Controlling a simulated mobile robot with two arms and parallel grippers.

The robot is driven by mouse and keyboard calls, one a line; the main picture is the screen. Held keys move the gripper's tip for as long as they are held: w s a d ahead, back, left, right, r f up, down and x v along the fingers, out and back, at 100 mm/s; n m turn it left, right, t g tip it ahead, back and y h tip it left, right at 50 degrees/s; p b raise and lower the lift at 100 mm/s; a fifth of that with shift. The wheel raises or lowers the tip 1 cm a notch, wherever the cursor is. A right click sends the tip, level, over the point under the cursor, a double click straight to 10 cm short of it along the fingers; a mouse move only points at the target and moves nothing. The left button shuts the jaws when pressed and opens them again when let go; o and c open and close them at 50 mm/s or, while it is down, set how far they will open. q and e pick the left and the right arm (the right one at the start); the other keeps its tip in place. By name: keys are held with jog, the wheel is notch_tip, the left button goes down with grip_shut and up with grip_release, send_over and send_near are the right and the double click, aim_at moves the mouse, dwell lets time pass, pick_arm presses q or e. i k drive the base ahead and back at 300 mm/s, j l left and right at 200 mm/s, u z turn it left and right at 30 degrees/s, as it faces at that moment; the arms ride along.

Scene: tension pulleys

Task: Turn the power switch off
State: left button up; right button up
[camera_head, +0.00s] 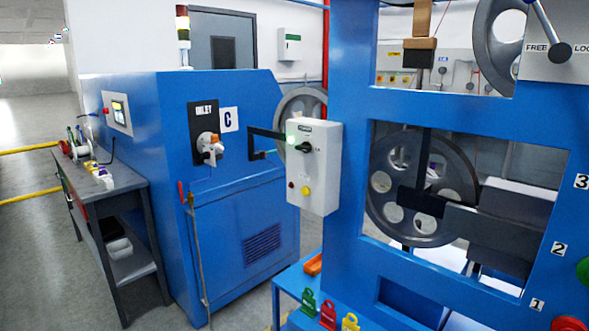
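A light grey control box (318,180) is mounted on the left post of the blue frame, near the middle of the view. A black rotary switch (304,147) sits on its upper front, under a small label too small to read. A green light (291,139) beside the switch appears lit. A red button (291,185) and a yellow button (306,191) are lower on the box. The exact position of the switch knob is hard to make out. Neither of my grippers shows in the view.
A blue cabinet (225,230) with a valve (209,146) marked C stands left of the box. A grey side table (100,180) stands farther left. Colored lockout tags (328,314) are on a blue bench below.

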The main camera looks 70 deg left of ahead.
aim_at(306, 146)
jog(key=u, duration=2.2)
